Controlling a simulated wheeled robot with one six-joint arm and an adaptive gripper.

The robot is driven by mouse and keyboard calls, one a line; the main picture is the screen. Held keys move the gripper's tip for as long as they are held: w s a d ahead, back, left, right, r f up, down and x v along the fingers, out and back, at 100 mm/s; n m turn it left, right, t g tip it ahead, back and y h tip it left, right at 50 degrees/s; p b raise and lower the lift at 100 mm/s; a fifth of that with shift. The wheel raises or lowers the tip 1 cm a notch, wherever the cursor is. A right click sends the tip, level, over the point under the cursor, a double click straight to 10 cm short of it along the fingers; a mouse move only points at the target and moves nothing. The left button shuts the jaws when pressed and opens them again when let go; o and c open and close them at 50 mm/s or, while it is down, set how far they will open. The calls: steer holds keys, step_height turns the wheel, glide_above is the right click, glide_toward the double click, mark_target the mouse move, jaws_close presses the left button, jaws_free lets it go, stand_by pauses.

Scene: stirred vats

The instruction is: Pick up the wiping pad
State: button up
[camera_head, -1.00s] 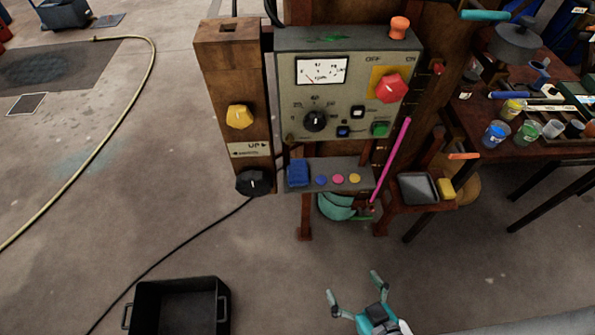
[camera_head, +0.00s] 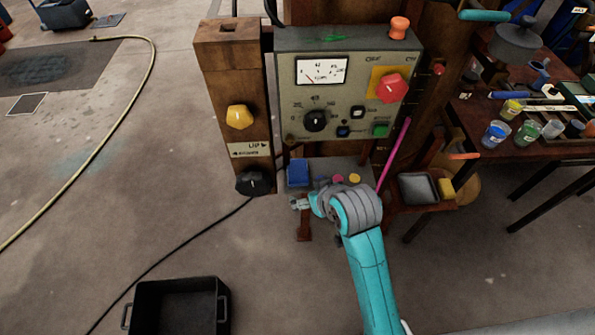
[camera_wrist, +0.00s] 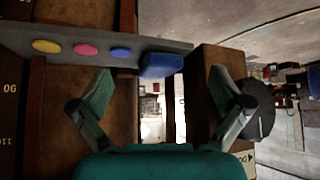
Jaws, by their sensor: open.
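A blue block-shaped pad (camera_head: 297,173), which looks like the wiping pad, lies at the left end of the grey ledge (camera_head: 345,165) under the control panel. In the wrist view the blue pad (camera_wrist: 161,64) sits ahead, between the lines of my two fingers and apart from them. My gripper (camera_head: 297,204) is just in front of and below the pad in the head view. In the wrist view my gripper (camera_wrist: 160,92) is open, with nothing between its fingers. My arm hides part of the ledge in the head view.
Coloured discs lie along the ledge beside the pad, including a pink one (camera_wrist: 86,50) and a yellow one (camera_wrist: 46,46). A wooden post (camera_head: 233,90) with a black knob (camera_head: 252,183) stands close left. A pink rod (camera_head: 394,153) leans right. A black bin (camera_head: 180,305) is on the floor.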

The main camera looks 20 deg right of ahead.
steer(key=g, duration=0.1)
glide_toward(299, 172)
steer(key=x, duration=0.9)
steer(key=shift+w+f, duration=0.15)
steer(key=shift+f, duration=0.1)
steer(key=c, duration=1.1)
